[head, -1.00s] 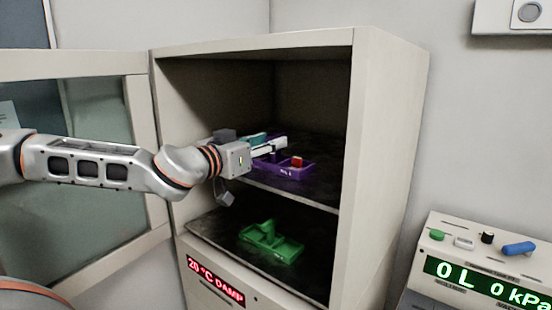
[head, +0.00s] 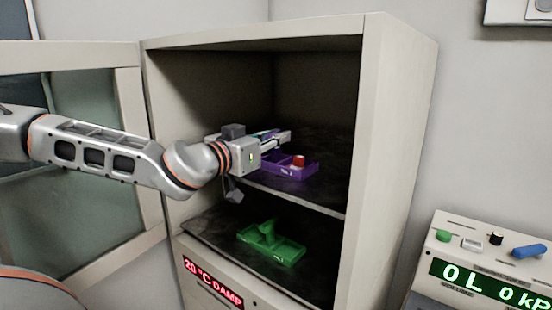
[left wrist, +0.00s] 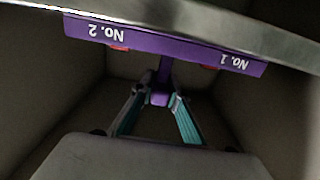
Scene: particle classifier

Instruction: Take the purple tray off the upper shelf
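The purple tray (head: 290,172) sits on the upper shelf of the open cabinet, near its front edge. A red piece (head: 298,160) shows in it. My left gripper (head: 283,138) reaches in over the tray from the left. In the left wrist view the tray (left wrist: 165,38) shows its labels No. 1 and No. 2 upside down. There the teal-padded fingers (left wrist: 160,92) close in on both sides of the tray's upright purple handle (left wrist: 160,98), with no clear gap. My right gripper is out of view.
A green tray (head: 285,254) stands on the lower shelf. The cabinet's side wall (head: 385,150) bounds the right, and its glass door (head: 128,100) stands open at left. A device with a green display (head: 490,285) is at lower right.

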